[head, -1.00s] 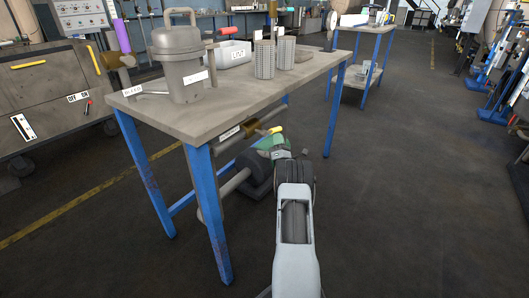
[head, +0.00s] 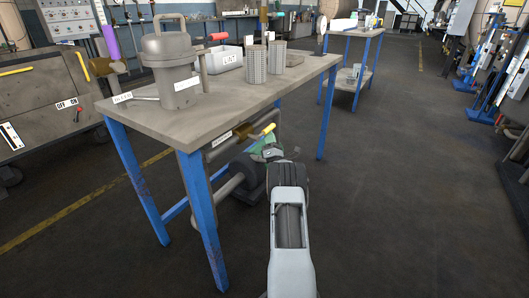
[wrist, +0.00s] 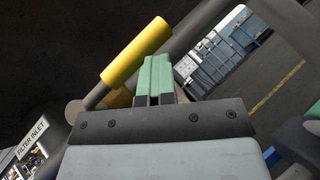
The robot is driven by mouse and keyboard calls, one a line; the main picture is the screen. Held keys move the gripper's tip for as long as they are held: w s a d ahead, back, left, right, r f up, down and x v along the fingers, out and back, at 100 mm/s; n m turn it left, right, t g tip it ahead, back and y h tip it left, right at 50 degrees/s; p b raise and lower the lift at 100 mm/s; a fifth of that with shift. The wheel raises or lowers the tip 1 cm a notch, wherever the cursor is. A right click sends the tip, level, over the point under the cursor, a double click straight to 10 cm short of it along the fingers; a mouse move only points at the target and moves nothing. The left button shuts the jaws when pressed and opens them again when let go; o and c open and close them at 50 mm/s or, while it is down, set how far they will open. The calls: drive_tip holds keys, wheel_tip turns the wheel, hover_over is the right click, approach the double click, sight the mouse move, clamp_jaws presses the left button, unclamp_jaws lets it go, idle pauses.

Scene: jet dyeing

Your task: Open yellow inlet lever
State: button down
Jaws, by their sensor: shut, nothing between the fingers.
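The yellow inlet lever (head: 268,128) is under the near side of the workbench, beside a label plate on the bench edge. In the wrist view its yellow sleeve (wrist: 137,52) slants up to the right from a grey rod. My gripper (wrist: 155,72) has its green fingers closed together, with nothing between them. The fingers are just right of and below the sleeve, very close; I cannot tell if they touch it. A "FILTER INLET" label (wrist: 31,138) shows at lower left. In the head view my gripper (head: 266,147) is just below the lever, partly hidden by my wrist.
The workbench (head: 135,118) with blue legs stands above the lever. A lidded grey pot (head: 172,60), a white bin (head: 225,66) and perforated cylinders (head: 255,65) stand on it. Pipes run beneath, left of my gripper. The floor (head: 400,190) to the right is clear.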

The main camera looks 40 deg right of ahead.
drive_tip(key=shift+w+a+r, duration=0.1)
drive_tip(key=shift+w, duration=0.05)
drive_tip(key=s+f+p, duration=0.1)
drive_tip(key=s+f, duration=0.1)
drive_tip(key=f, duration=0.4)
drive_tip(key=s+d+f+p, duration=0.1)
drive_tip(key=s+f, duration=0.2)
drive_tip(key=f, duration=0.3)
drive_tip(key=shift+d+f, duration=0.25)
drive_tip(key=shift+d, duration=0.05)
